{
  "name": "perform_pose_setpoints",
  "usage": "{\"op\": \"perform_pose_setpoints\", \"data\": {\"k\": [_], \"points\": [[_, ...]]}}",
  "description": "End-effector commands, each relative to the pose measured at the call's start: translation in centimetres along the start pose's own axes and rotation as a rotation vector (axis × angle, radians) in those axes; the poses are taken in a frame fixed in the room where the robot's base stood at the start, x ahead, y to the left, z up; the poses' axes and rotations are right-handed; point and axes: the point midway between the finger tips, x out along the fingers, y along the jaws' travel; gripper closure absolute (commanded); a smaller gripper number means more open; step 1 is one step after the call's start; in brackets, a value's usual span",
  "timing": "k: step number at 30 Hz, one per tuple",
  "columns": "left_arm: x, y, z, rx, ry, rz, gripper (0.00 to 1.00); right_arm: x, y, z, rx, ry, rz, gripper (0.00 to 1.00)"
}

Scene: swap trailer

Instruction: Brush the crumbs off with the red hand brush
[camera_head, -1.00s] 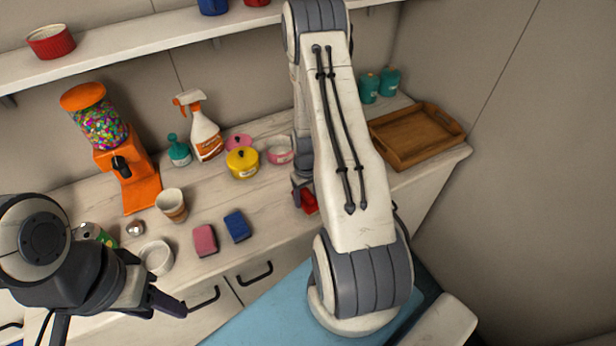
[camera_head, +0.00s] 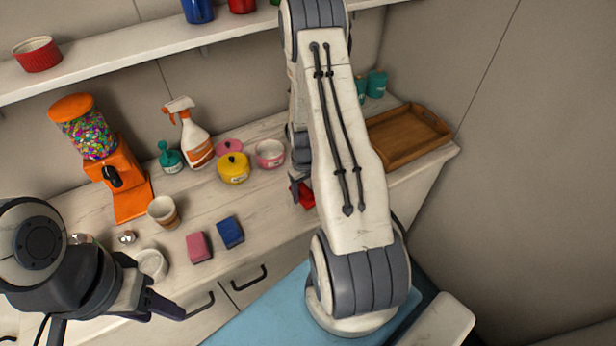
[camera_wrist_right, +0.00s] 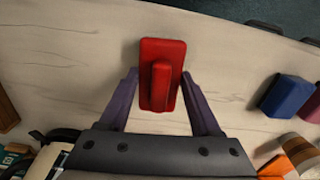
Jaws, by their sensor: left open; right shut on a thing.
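The red hand brush (camera_wrist_right: 160,58) shows in the right wrist view as a red block with a raised handle. My right gripper (camera_wrist_right: 159,82) is shut on its handle, one finger on each side. In the head view, a small part of the red brush (camera_head: 307,197) shows at the counter's front part, beside my right arm, which hides the rest. My left gripper (camera_head: 163,303) is open and empty, in front of the counter's lower left edge. I cannot make out any crumbs on the pale wooden counter (camera_head: 262,215).
A blue sponge (camera_head: 231,232) and a pink sponge (camera_head: 199,247) lie left of the brush. Behind are a yellow pot (camera_head: 233,168), a pink bowl (camera_head: 270,154) and a spray bottle (camera_head: 192,140). A wooden tray (camera_head: 408,137) lies right. Counter around the brush is clear.

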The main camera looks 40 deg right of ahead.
Motion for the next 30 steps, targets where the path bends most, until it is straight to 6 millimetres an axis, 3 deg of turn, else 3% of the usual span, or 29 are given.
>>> {"op": "perform_pose_setpoints", "data": {"k": [16, 30], "points": [[-3.9, 0.3, -0.2, 0.003, 0.0, 0.0, 0.5, -5.2, -0.9, -0.4, -0.013, -0.001, 0.0, 0.96], [-4.0, 0.3, -0.2, 0.003, 0.0, 0.0, 0.5, -5.4, -0.9, -0.4, -0.014, -0.001, 0.0, 0.96]]}}
